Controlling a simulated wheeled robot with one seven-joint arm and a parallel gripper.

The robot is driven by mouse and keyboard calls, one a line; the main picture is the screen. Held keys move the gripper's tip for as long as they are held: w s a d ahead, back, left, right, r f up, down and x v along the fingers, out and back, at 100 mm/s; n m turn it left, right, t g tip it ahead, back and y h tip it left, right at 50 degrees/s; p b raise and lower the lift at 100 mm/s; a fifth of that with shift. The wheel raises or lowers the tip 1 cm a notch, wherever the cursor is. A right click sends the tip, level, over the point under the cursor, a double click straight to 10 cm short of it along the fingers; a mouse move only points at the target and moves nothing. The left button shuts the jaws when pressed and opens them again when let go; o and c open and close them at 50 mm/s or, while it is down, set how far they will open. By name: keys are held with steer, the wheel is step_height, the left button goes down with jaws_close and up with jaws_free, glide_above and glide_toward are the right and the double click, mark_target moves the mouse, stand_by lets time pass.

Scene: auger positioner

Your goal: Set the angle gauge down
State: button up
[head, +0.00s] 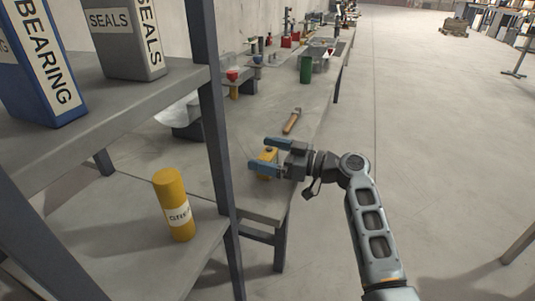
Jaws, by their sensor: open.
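The angle gauge appears to be the small yellow block (266,156) at the near end of the grey workbench (247,196). My gripper (265,155) is over that end of the bench, pointing left. Its two blue-grey fingers are apart, one on each side of the yellow block. The fingers hide part of the block. It looks to be at the bench top, but I cannot tell whether it touches the surface or a finger.
A hammer (292,121) lies on the bench beyond my gripper. A green cylinder (306,69) and several tools stand farther back. A shelf rack with a blue bearing box (40,65), a grey seals box (125,40) and a yellow canister (173,205) is at left.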

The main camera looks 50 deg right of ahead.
steer(key=shift+r, duration=0.15)
steer(key=b+v, duration=0.1)
steer(key=v, duration=1.1)
steer(key=shift+c, duration=0.5)
stand_by(1.2)
